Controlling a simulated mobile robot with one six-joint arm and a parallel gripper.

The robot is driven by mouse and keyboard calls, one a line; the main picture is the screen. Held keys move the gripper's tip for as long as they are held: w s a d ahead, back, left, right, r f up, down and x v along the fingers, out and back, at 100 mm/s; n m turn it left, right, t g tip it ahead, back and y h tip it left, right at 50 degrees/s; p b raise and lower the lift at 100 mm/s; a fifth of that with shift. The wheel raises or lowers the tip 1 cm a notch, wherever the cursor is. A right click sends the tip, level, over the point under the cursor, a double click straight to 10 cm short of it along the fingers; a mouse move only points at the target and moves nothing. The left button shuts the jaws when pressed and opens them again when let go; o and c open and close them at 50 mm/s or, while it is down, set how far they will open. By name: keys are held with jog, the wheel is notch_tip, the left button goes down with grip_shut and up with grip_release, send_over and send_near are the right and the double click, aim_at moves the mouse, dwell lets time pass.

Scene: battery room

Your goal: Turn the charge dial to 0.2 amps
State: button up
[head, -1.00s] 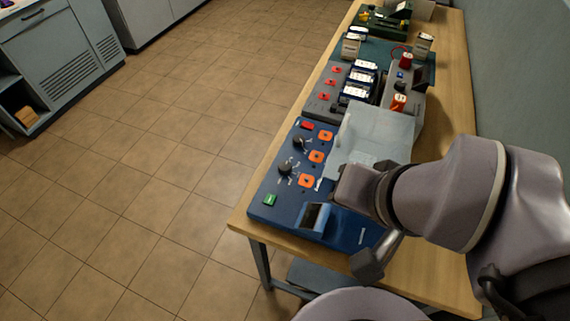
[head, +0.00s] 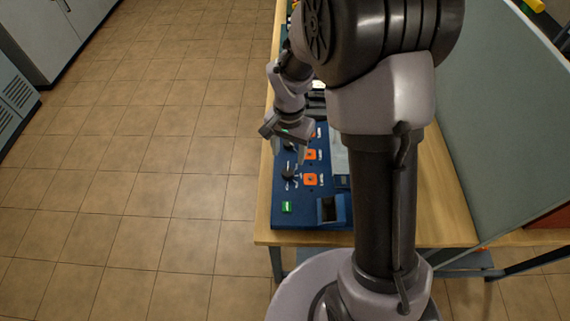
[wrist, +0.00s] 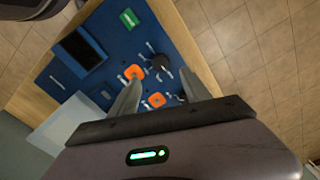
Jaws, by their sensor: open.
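A blue panel (head: 308,215) lies on the wooden table and carries two black dials. One dial (head: 288,172) sits nearer the green button; it also shows in the wrist view (wrist: 160,62). The other dial (head: 289,146) is farther along, close to my gripper, and is partly hidden. The labels are too small to read, so I cannot tell which is the charge dial or where either points. My gripper (head: 289,150) is above the panel's left side, fingers pointing down. In the wrist view my gripper (wrist: 160,88) is open and empty, its fingers apart over the dial area.
Orange square buttons (head: 310,179) sit right of the dials. A green button (head: 287,207) and a dark display (head: 328,209) are at the panel's near end. My arm hides much of the table. A grey partition (head: 500,120) stands at right; the tiled floor at left is clear.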

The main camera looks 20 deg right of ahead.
aim_at(288, 172)
notch_tip(288, 172, down, 9)
jog(key=shift+a+r+b, duration=0.1)
jog(key=shift+b, duration=0.85)
grip_shut()
jog(key=shift+m+b, duration=0.3)
jog(key=m+b, duration=0.2)
jog(key=m, duration=0.1)
jog(key=shift+m, duration=0.4)
jog(key=shift+m+b, duration=1.1)
jog(key=shift+m, duration=1.2)
